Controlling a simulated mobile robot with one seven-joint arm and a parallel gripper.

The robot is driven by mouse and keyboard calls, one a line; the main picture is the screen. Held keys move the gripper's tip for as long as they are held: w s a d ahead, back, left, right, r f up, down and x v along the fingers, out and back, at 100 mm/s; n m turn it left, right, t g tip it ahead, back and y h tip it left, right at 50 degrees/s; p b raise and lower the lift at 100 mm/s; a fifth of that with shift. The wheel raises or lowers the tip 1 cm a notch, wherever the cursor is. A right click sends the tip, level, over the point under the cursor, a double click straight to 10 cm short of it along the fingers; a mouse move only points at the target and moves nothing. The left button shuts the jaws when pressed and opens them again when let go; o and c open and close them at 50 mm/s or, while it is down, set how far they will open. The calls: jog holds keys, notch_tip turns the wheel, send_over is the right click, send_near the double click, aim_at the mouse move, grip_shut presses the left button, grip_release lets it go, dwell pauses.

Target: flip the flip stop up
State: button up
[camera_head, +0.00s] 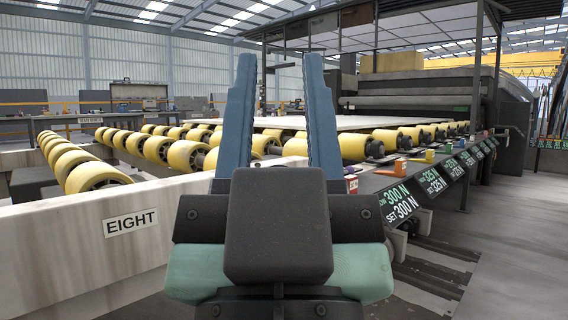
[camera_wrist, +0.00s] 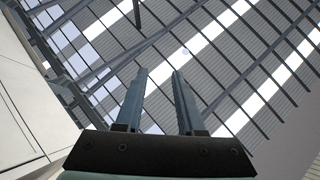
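My gripper (camera_head: 280,62) stands upright in the middle of the head view, its two blue fingers apart with nothing between them. In the wrist view my gripper (camera_wrist: 159,72) also shows its fingers apart, pointing at the roof and touching nothing. I cannot make out a flip stop in either view. My gripper and wrist cover part of the roller table behind them. A pale flat slab (camera_head: 350,122) lies on the yellow rollers beyond my fingers.
A pale beam marked EIGHT (camera_head: 131,222) runs along the left, with yellow rollers (camera_head: 98,175) behind it. A dark ledge at right carries signs reading 300 N (camera_head: 398,204), a small red block (camera_head: 351,184) and an orange piece (camera_head: 401,166). The floor (camera_head: 510,230) at right looks clear.

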jog(key=shift+r, duration=0.35)
jog(key=shift+c, duration=1.2)
notch_tip(320, 180, up, 62)
jog(key=p, duration=6.2)
grip_shut()
jog(key=shift+f, duration=0.1)
jog(key=shift+w, duration=0.1)
